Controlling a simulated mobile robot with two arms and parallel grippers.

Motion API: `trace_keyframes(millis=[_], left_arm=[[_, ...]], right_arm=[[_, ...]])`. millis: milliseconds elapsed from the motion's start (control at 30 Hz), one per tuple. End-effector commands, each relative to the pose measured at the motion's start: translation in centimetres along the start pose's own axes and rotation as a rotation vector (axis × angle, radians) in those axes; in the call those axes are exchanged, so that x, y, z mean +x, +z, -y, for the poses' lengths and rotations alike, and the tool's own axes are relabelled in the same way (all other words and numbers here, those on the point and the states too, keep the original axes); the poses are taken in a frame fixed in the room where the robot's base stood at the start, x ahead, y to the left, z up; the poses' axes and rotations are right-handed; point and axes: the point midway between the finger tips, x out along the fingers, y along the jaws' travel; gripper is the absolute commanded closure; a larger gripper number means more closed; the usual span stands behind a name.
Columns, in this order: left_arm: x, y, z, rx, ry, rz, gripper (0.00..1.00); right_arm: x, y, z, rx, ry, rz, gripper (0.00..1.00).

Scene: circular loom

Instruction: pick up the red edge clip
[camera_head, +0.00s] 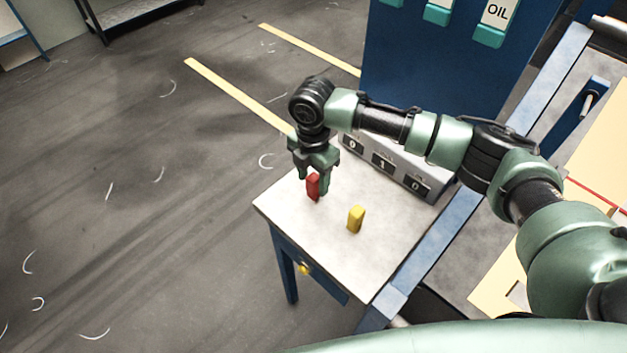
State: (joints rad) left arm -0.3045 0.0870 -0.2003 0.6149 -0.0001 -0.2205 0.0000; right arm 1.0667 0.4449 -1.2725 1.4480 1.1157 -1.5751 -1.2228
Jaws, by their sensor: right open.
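The red edge clip (313,188) stands upright on the light grey top of a small blue-legged table (283,211), near its far left edge. My right gripper (313,182) points down directly over the red clip, with its fingers at the clip's upper part. The jaws are open, and one finger partly covers the clip's right side. I cannot tell whether a finger touches it. My left gripper is not in the picture.
A yellow clip (356,219) stands on the same table, to the right of and nearer than the red one. A grey counter box (384,168) with number dials sits along the table's back. A blue panel (440,80) with an oil label rises behind.

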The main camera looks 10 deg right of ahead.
Motion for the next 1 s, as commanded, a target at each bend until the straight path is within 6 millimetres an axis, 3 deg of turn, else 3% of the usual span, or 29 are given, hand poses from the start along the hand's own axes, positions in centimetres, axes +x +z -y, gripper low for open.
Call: trace_keyframes(millis=[33,200,467,667,1000], left_arm=[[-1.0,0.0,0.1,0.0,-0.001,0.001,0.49],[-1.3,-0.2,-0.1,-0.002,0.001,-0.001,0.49],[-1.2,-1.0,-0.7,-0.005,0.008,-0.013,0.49],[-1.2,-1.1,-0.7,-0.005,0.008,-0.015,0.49],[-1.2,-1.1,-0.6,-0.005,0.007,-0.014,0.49]], right_arm=[[0.5,0.1,0.1,0.001,-0.005,0.0,0.49],[2.7,0.1,0.1,0.0,-0.002,0.0,0.49],[3.2,0.1,0.0,-0.001,0.0,0.001,0.49],[3.1,0.1,0.0,-0.001,-0.001,0.001,0.99],[3.0,0.2,0.0,0.0,0.0,0.001,1.0]])
